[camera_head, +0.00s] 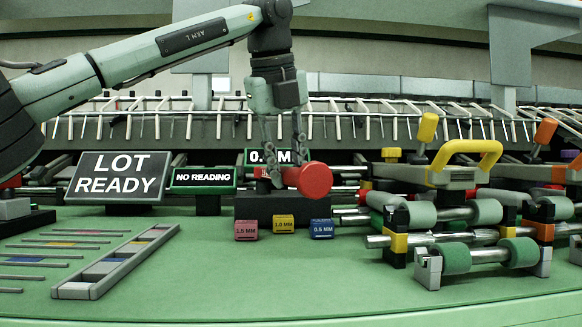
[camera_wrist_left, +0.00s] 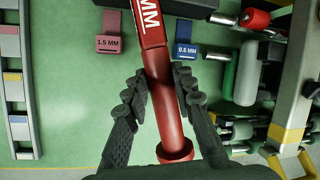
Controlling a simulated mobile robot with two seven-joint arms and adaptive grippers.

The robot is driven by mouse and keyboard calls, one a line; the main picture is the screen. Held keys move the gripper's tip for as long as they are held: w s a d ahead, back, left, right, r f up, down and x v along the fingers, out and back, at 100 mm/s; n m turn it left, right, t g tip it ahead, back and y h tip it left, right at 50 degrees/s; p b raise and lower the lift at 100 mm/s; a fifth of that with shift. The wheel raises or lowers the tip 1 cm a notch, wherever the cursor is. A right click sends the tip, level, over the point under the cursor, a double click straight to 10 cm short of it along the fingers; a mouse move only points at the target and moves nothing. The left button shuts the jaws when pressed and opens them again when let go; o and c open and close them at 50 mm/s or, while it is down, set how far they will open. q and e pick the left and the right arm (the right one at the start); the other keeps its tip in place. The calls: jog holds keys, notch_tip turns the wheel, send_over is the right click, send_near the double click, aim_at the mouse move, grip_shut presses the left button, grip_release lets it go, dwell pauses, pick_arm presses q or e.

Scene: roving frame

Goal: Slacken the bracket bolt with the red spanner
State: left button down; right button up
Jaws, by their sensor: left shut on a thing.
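My left gripper (camera_head: 283,148) reaches down at the middle of the head view, its two fingers closed on the red spanner (camera_head: 307,180). There the spanner's round red end faces me, above a dark block. In the left wrist view the spanner (camera_wrist_left: 165,90) runs between the fingers (camera_wrist_left: 159,78), with a wider part marked "MM" at the top and a flared end at the bottom. Its far tip is cut off. I cannot make out the bracket bolt in either view. My right gripper is not in view.
Small tags (camera_head: 284,224) in pink, yellow and blue stand before the dark block (camera_head: 254,207). Signs read "LOT READY" (camera_head: 118,177) and "NO READING" (camera_head: 203,178). A roller assembly with a yellow handle (camera_head: 466,150) stands right. A slotted tray (camera_head: 115,265) lies left; the front middle is clear.

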pick_arm(q)
jog(key=shift+s+a+m, duration=0.1)
jog(key=shift+a+m, duration=0.2)
jog(key=shift+a, duration=0.15)
jog(key=shift+d+r, duration=0.1)
jog(key=shift+r+p, duration=0.95)
jog(key=shift+r, duration=1.5)
